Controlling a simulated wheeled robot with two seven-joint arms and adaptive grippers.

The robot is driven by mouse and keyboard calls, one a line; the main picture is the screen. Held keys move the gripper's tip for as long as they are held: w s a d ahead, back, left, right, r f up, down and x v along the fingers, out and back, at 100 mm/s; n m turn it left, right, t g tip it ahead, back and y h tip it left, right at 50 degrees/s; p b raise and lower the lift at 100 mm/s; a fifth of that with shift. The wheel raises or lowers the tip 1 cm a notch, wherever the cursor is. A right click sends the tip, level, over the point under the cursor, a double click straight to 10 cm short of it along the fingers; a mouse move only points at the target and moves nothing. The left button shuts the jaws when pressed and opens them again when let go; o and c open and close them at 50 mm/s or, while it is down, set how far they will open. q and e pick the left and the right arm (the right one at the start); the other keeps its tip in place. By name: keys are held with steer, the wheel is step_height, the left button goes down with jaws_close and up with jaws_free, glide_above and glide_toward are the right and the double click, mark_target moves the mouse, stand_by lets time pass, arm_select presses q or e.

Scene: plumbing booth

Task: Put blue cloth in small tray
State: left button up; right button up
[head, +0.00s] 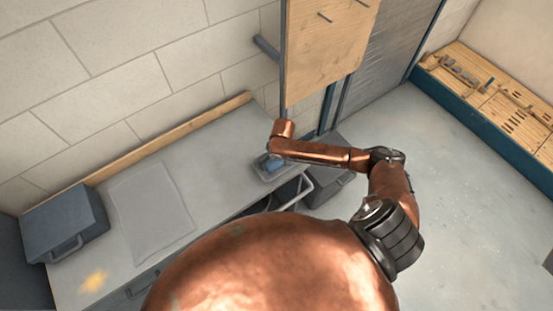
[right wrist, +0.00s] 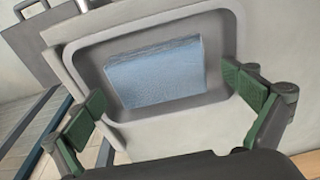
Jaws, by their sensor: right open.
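The blue cloth (right wrist: 155,75) lies as a flat folded rectangle inside the small grey tray (right wrist: 215,104), seen in the right wrist view. In the head view the cloth (head: 272,161) and tray (head: 268,176) show only partly, beneath the end of my right arm. My right gripper (right wrist: 163,88) is open, with its green-padded fingers apart on the left and right of the cloth. Nothing is held between the fingers. In the head view the right gripper's fingers are hidden by the arm. My left gripper is not in view.
A grey box with a handle (head: 64,222) stands at the counter's left end, beside a pale flat mat (head: 152,212). A yellow spot (head: 94,281) marks the counter. A wooden panel (head: 322,45) rises behind the tray. A tool bench (head: 490,88) stands far right, across open floor.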

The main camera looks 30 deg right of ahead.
mark_target(279, 164)
step_height(279, 164, up, 12)
steer(key=s, duration=0.1)
steer(key=shift+s+b, duration=0.3)
steer(key=shift+s, duration=0.1)
